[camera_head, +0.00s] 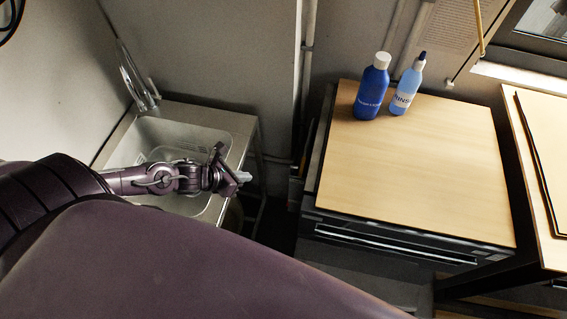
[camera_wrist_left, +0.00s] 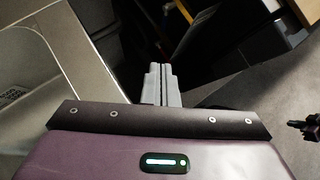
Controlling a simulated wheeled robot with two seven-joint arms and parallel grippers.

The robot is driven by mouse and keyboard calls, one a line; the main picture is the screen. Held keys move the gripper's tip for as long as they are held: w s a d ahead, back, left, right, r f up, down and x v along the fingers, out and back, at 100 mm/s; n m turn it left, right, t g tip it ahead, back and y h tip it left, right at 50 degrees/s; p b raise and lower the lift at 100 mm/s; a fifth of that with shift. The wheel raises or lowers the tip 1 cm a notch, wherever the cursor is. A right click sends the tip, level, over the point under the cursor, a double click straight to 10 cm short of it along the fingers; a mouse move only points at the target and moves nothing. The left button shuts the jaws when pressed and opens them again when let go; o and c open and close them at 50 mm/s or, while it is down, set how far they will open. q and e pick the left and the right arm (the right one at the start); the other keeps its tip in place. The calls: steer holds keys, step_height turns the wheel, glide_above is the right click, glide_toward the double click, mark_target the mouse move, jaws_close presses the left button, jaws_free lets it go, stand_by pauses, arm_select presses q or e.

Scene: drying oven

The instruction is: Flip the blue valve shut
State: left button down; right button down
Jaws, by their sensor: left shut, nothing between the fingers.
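I cannot make out a blue valve in either view. My left gripper (camera_head: 243,177) is at the right rim of the metal sink (camera_head: 232,125), over the gap between the sink and the wooden-topped cabinet. In the left wrist view its two grey fingers (camera_wrist_left: 160,72) are together, with nothing between them. Below them is dark floor, and the sink's edge is at the left.
A blue bottle (camera_head: 371,90) and a pale blue bottle (camera_head: 407,88) stand at the back of the wooden-topped cabinet (camera_head: 420,170). Pipes (camera_head: 307,60) run up the wall behind. Another wooden surface (camera_head: 540,140) is at the right. My large purple arm link covers the lower left.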

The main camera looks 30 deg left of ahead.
arm_select(q)
steer(key=m, duration=0.1)
steer(key=m+b, duration=0.1)
steer(key=b, duration=1.6)
glide_toward(293, 173)
steer(key=w+d+f, duration=0.1)
steer(key=w+f, duration=0.2)
steer(key=f, duration=0.4)
steer(key=shift+w, duration=0.3)
steer(key=shift+f, duration=0.1)
steer(key=shift+w+d+b, duration=0.15)
steer(key=shift+w+b, duration=0.25)
steer(key=shift+b, duration=0.75)
steer(key=shift+h, duration=0.3)
